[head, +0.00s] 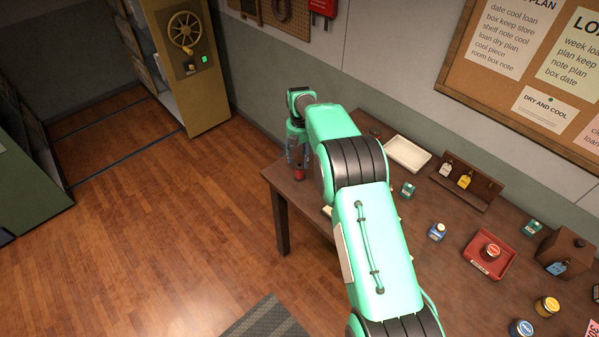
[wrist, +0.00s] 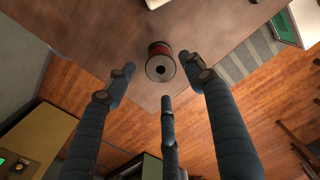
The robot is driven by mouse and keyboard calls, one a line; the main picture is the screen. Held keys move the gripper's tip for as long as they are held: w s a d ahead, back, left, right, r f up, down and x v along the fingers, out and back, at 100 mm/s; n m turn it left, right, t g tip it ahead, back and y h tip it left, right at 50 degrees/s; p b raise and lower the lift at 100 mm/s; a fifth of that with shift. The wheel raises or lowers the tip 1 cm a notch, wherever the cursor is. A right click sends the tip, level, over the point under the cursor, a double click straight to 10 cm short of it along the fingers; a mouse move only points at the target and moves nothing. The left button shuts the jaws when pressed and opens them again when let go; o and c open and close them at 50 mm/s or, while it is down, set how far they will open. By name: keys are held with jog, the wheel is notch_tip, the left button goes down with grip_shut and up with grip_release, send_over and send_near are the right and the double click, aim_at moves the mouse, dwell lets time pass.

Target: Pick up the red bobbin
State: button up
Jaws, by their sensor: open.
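The red bobbin (wrist: 160,64) stands on the wooden table near its corner in the wrist view.
The table (head: 440,215) carries a white tray (head: 407,154), a tag rack (head: 466,182), a red tray (head: 472,256), several small jars and a wooden box (head: 565,250). The wall stands behind it. Open floor (head: 180,230) lies left of the table edge.

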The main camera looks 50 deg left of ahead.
aim_at(300, 165)
jog(key=shift+f, duration=0.15)
jog(key=shift+f+p, duration=0.3)
jog(key=shift+f, duration=2.15)
jog(key=shift+c, duration=0.5)
jog(key=c, duration=1)
jog(key=shift+r, duration=0.1)
